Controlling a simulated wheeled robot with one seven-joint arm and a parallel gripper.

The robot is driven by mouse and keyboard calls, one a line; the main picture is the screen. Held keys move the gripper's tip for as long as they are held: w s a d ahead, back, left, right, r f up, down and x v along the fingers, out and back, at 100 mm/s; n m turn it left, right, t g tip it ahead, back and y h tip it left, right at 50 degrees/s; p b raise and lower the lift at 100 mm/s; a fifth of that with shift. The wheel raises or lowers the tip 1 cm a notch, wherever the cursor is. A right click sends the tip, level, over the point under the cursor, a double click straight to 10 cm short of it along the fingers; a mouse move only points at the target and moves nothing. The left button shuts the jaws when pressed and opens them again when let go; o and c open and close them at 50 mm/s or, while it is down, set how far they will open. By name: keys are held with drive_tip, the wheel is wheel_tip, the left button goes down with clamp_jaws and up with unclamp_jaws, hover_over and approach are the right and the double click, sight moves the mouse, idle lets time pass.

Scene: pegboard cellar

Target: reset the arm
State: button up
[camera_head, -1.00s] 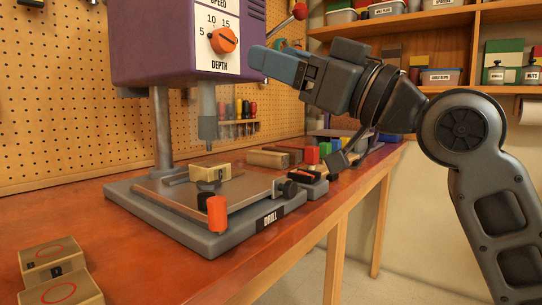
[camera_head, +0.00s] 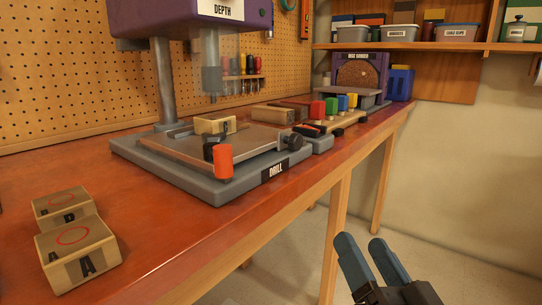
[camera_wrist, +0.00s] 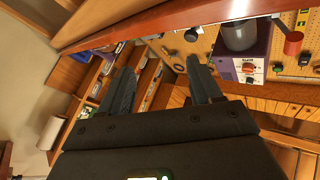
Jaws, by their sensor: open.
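My gripper (camera_head: 362,258) shows at the bottom right of the head view, with two blue-grey fingers spread apart and nothing between them. It is in front of the workbench (camera_head: 302,190), over the floor side and apart from the bench edge. In the wrist view my gripper (camera_wrist: 160,82) also shows open and empty, with the wall shelves and the purple drill head (camera_wrist: 252,45) beyond it.
The drill press base (camera_head: 205,178) stands on the bench with a wooden block (camera_head: 214,124) on its table. Two lettered wooden blocks, the nearer marked A (camera_head: 80,252), lie front left. A disc sander (camera_head: 359,72) stands at the far end. The floor (camera_head: 310,245) beside the bench is clear.

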drive_tip(key=s+d+f+g+h, duration=0.1)
drive_tip(key=s+d+f+h, duration=0.1)
drive_tip(key=s+f, duration=0.6)
drive_tip(key=s+d+f+g+h, duration=0.25)
drive_tip(key=s+f, duration=0.25)
drive_tip(key=s, duration=0.4)
drive_tip(key=s+d+f+n+g, duration=0.1)
drive_tip(key=s+d, duration=0.1)
drive_tip(key=s, duration=0.7)
drive_tip(key=s+d+f+n+g, duration=0.1)
drive_tip(key=s+d+n, duration=0.1)
drive_tip(key=s, duration=0.6)
wheel_tip(320, 180, up, 20)
drive_tip(key=p, duration=1.9)
drive_tip(key=shift+s+f, duration=0.15)
drive_tip(key=shift+s, duration=0.15)
